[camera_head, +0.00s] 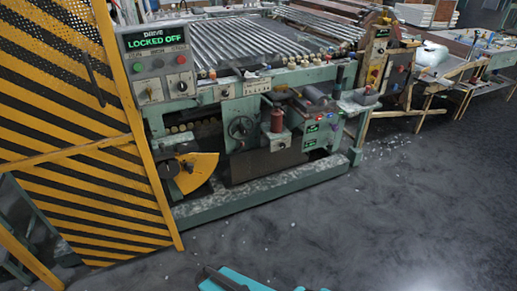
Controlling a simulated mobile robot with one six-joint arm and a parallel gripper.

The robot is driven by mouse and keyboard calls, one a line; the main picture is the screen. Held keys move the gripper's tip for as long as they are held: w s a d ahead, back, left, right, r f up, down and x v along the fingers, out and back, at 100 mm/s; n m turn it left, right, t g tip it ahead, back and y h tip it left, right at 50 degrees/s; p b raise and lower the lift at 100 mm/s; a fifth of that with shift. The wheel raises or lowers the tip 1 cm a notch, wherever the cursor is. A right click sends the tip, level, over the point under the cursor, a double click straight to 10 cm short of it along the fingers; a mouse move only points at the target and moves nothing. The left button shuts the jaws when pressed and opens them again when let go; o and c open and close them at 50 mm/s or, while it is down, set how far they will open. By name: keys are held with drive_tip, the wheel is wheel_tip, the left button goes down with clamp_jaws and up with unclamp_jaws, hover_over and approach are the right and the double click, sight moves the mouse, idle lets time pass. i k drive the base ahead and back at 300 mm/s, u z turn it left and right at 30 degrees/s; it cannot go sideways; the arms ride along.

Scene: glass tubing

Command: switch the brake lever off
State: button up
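A yellow sector plate (200,171) sits low on the front of the green machine (270,195), just right of the striped guard. A small dark and pale part shows at its upper left; I cannot tell whether it is the brake lever or which way it is set. A long dark bar (93,78) also slants across the yellow guard. The grey control panel (160,70) reads "DRIVE LOCKED OFF" in green, with buttons and knobs below. My gripper's fingers are not visible; only a teal and dark part of me shows at the bottom edge.
A yellow and black striped guard (95,195) fills the left side. Glass tubes (265,42) lie along the machine's top. A red cylinder (277,119) and small green-lit labels are on its front. Wooden-legged benches (440,90) stand at right.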

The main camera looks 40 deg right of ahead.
sight(236, 151)
drive_tip(key=u, duration=1.5)
drive_tip(key=k, duration=0.1)
drive_tip(key=z, duration=2.65)
drive_tip(key=k, duration=0.9)
drive_tip(key=u, duration=0.2)
drive_tip(key=i, duration=0.7)
drive_tip(key=z, duration=0.05)
